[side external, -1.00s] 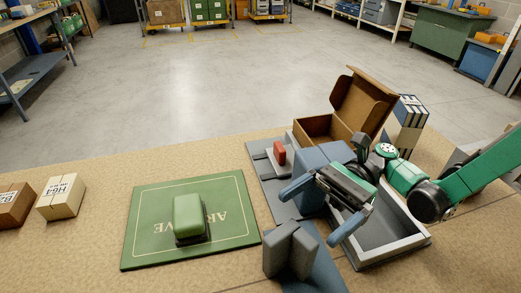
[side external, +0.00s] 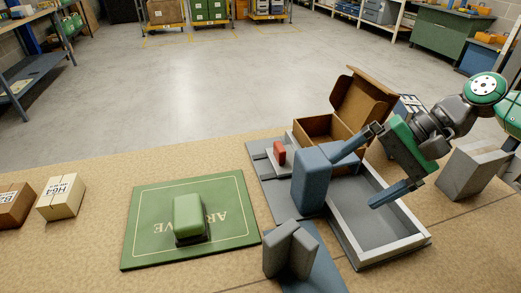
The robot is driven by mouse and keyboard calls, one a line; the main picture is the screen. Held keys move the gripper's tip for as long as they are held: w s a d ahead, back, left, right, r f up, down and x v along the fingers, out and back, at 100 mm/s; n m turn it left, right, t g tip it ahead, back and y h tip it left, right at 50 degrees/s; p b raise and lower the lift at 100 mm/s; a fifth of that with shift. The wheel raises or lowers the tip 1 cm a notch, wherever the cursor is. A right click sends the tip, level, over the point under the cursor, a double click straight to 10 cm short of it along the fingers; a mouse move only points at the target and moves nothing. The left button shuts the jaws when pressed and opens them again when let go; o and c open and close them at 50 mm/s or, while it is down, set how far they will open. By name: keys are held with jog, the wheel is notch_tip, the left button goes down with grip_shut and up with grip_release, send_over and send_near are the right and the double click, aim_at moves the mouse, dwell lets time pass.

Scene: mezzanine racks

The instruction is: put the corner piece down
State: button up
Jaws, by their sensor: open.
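A grey corner piece (side external: 281,256), two upright faces meeting at an angle, stands on a blue mat (side external: 318,268) at the front middle. My gripper (side external: 354,180) is open and empty above the grey tray, behind and to the right of the corner piece and clear of it. Its upper fingertip appears close to the right side of an upright blue block (side external: 311,182); I cannot tell whether they touch.
The grey-walled tray (side external: 408,243) looks empty. An open cardboard box (side external: 314,128) stands behind it, with a red block (side external: 280,152) to its left. A grey angled block (side external: 468,172) stands right.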

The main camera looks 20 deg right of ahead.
jog(key=s+d+n+t+h, duration=0.1)
jog(key=d+n+t+h, duration=0.3)
jog(key=d+n+h, duration=0.3)
jog(key=d+n, duration=0.1)
jog(key=d, duration=0.3)
jog(key=shift+s+d+t+h, duration=0.2)
jog(key=shift+d+t+h, duration=0.1)
jog(key=shift+d+h, duration=0.1)
jog(key=shift+a, duration=0.1)
